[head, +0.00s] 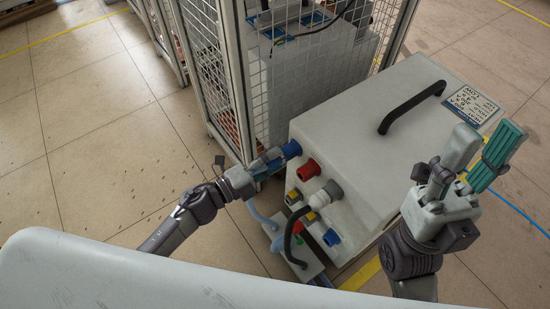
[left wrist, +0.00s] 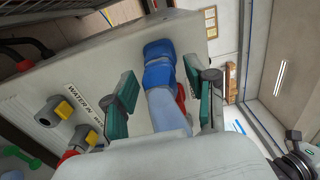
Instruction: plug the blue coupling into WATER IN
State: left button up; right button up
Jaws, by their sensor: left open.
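The blue coupling (head: 291,149) is at the upper left of the grey heater's front panel, and in the left wrist view (left wrist: 158,73) its blue body stands against the panel with a pale blue hose (left wrist: 168,116) behind it. It appears to be on the blue port; how deeply it sits is hidden. My left gripper (head: 274,158) is open, its green pads on either side of the coupling and hose with visible gaps. A WATER IN label (left wrist: 78,98) shows on the panel in the left wrist view. My right gripper (head: 487,138) is open and empty, raised at the right.
The heater (head: 350,125) has a black handle (head: 412,106) on top. A red port (head: 308,169) and a grey plug (head: 326,194) sit near the coupling. A small grey box (head: 305,262) is below. A mesh cage (head: 225,75) stands close behind the left gripper.

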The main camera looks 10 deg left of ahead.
aim_at(266, 166)
dwell(0.6)
pick_arm(q)
jog(key=shift+c, duration=0.3)
grip_shut()
jog(key=shift+a, duration=0.1)
jog(key=shift+s+a, duration=0.25)
jog(key=shift+s, duration=0.1)
jog(key=shift+v, duration=1.8)
jog(key=shift+s+a, duration=0.5)
